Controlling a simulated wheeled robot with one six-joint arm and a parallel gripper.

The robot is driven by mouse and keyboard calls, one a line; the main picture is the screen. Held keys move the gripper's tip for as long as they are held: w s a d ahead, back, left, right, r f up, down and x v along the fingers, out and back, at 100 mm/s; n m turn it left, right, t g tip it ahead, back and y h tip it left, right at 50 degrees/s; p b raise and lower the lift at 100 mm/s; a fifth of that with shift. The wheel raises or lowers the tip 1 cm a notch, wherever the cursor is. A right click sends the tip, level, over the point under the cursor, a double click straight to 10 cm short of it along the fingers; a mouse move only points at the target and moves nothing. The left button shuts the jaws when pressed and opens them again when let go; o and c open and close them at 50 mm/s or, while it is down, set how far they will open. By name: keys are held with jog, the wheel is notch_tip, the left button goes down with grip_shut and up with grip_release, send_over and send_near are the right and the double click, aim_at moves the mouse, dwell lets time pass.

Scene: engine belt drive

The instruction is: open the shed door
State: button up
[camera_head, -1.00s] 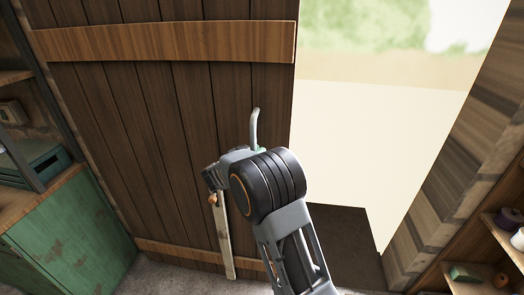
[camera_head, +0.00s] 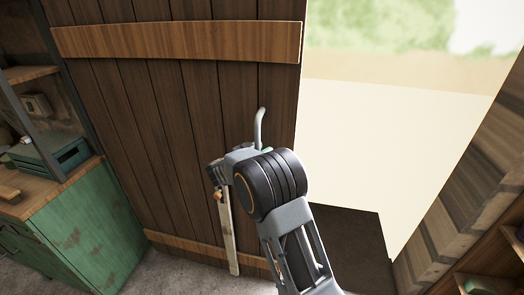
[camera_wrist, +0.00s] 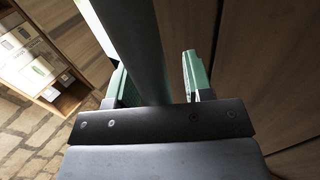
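The shed door (camera_head: 165,140) is brown vertical planks with lighter cross boards. It stands partly open, with a bright gap along its right edge. A grey curved door handle (camera_head: 260,128) rises beside my wrist. In the wrist view, a grey bar (camera_wrist: 140,45), which looks like the handle, passes between the two green fingers of my gripper (camera_wrist: 157,80). The fingers are apart; the bar is close to the left finger, and a gap shows before the right finger.
A green cabinet (camera_head: 85,230) with a wooden top and shelves stands at left, close to the door. A wooden wall (camera_head: 465,185) and shelving bound the opening at right. The bright doorway (camera_head: 370,140) looks clear. A pale narrow strip (camera_head: 229,235) hangs below my wrist.

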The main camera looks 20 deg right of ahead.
jog(key=shift+a+f, duration=0.1)
jog(key=b+v, duration=0.2)
jog(key=v, duration=1.1)
jog(key=shift+s+a+b, duration=0.25)
jog(key=shift+a+b, duration=0.05)
jog(key=shift+a, duration=0.05)
